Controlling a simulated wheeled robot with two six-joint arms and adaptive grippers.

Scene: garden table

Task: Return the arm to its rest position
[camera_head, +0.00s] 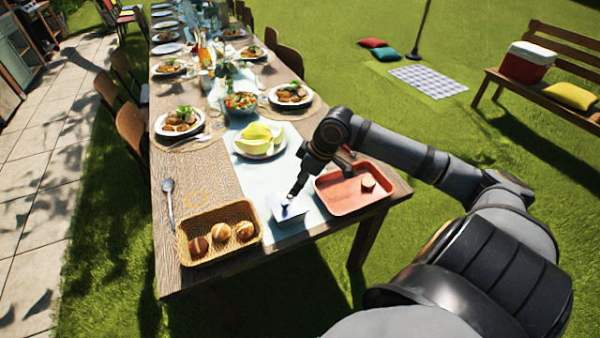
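My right arm reaches in from the lower right over the near end of the table (180,278). Its gripper (295,192) points down above a small white dish (291,217) with something dark or bluish at its middle. The fingers are small and dark here, so I cannot tell whether they are open or shut, or whether they touch the dish. My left arm and gripper are not in view.
A wicker basket (187,261) with several rolls stands left of the dish. A red tray (335,211) with a small round brown item (368,183) lies right. A plate of yellow fruit (258,140) is behind; a spoon (169,200) lies left.

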